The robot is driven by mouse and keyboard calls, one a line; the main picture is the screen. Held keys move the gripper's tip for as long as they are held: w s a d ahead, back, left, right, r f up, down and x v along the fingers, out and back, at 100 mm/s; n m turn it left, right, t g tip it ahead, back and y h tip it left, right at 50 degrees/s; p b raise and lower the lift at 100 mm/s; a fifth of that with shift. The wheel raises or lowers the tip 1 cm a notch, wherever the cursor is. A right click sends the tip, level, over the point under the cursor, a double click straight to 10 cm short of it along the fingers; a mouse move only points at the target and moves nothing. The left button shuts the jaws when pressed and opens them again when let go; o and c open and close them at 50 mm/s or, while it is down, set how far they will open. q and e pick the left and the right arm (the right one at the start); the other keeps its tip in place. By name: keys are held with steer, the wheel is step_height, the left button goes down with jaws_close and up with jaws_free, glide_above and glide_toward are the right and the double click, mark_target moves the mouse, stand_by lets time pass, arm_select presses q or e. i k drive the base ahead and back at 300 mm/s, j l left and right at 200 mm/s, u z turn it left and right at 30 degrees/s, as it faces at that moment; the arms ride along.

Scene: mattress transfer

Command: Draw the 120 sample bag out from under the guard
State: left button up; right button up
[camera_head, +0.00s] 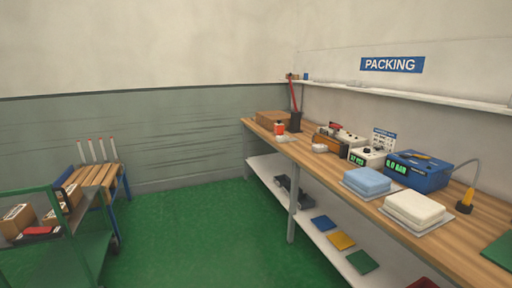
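No bag marked 120 and no guard can be made out for certain at this distance. On the wooden bench (319,162) at the right, a light blue padded block (367,180) lies on a thin grey plate. A white padded block (414,208) lies on a similar plate nearer to me. I cannot tell whether either is a sample bag. Neither of my grippers shows in the head view.
A blue instrument (418,172) and a white one (367,157) with lit displays stand behind the blocks. A shelf below the bench holds coloured pads (341,241). A green cart (88,250) with boxes stands at the left. Green floor (195,235) between is clear.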

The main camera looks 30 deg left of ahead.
mark_target(318, 148)
steer(key=u, duration=0.5)
steer(key=z, duration=0.25)
steer(key=i+j+z, duration=0.15)
steer(key=z, duration=0.3)
steer(key=i+j+z, duration=0.15)
steer(key=j+z, duration=0.5)
steer(key=z, duration=0.3)
steer(key=i, duration=0.05)
